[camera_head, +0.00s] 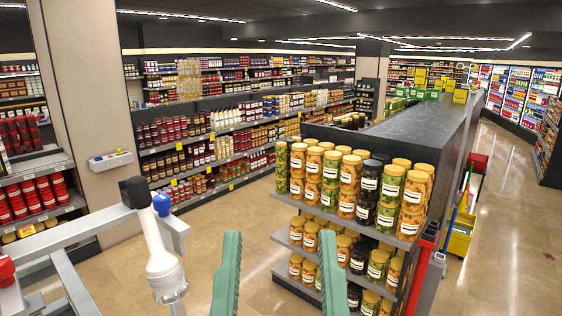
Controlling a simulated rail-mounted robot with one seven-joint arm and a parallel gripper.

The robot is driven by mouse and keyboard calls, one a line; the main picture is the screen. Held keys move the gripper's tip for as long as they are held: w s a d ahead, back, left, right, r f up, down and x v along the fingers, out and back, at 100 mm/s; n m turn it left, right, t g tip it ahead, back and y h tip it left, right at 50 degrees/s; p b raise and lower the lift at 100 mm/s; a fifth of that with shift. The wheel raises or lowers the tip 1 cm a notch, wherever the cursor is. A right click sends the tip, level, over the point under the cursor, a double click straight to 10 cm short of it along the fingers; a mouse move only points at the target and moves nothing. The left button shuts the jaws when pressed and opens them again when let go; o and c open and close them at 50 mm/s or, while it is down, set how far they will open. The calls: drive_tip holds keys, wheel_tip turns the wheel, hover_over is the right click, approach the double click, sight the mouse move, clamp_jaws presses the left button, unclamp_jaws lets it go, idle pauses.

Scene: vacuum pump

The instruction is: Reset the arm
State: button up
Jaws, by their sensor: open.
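My gripper (280,265) is at the bottom middle of the head view. Its two green fingers point up and stand well apart. The rest of my arm is below the frame's edge. A white cylindrical part (162,260) with a black top and a blue knob stands to the left of my gripper, apart from it. I cannot tell whether it is the vacuum pump.
A shelf end (290,210) stocked with several jars stands just right of and beyond my gripper. A white rail frame (70,240) is at the lower left. A pillar carries a small white box (110,160). A yellow bucket (459,235) stands at right. Open floor (200,230) lies beyond my gripper.

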wheel_tip(320, 180, up, 13)
drive_tip(key=p, duration=1)
